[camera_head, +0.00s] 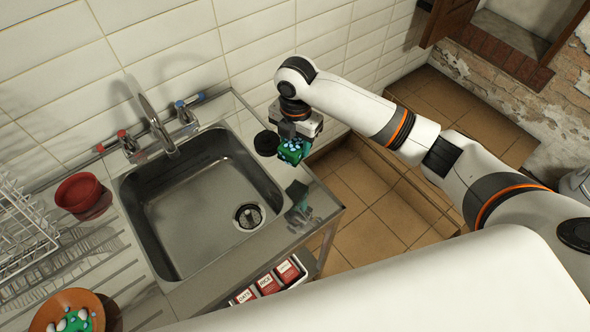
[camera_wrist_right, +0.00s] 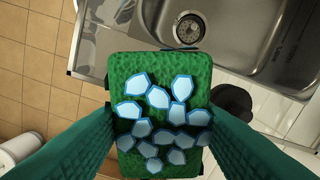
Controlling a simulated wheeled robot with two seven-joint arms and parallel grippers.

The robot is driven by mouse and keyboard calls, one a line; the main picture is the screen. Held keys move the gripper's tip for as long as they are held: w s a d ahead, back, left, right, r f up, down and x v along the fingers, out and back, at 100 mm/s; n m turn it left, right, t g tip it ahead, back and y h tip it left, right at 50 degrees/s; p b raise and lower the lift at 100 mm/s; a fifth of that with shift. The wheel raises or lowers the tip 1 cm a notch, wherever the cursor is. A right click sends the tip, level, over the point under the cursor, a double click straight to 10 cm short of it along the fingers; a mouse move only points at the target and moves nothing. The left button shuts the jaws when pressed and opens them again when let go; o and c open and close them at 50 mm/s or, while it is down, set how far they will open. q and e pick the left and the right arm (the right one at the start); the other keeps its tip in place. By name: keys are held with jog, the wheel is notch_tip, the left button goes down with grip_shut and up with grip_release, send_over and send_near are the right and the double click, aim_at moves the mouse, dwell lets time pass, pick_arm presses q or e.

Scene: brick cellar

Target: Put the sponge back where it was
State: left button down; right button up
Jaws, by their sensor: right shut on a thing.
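My right gripper (camera_head: 291,141) is shut on the green sponge (camera_head: 294,152), which has pale blue patches. It holds the sponge above the right end of the metal sink counter (camera_head: 318,194), where a reflection shows below. In the right wrist view the sponge (camera_wrist_right: 162,72) sits between the two green fingers, its patterned face towards the camera. Part of it is hidden by the gripper in the head view. My left gripper is in neither view.
A black round object (camera_head: 266,143) stands close left of the sponge. The sink basin (camera_head: 190,210), tap (camera_head: 157,125) and red bowl (camera_head: 80,192) lie further left. A dish rack (camera_head: 20,235) and brown dish (camera_head: 95,302) are at far left. Boxes (camera_head: 268,284) sit below the counter.

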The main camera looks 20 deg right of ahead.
jog(key=shift+f+n, duration=0.15)
jog(key=shift+n, duration=0.15)
jog(key=p, duration=0.2)
send_over(295, 173)
notch_tip(295, 173, down, 5)
jog(key=shift+s+f, duration=0.1)
jog(key=shift+f, duration=0.05)
notch_tip(295, 173, down, 4)
jog(key=shift+f, duration=0.3)
jog(key=shift+f, duration=0.15)
jog(key=o, duration=0.9)
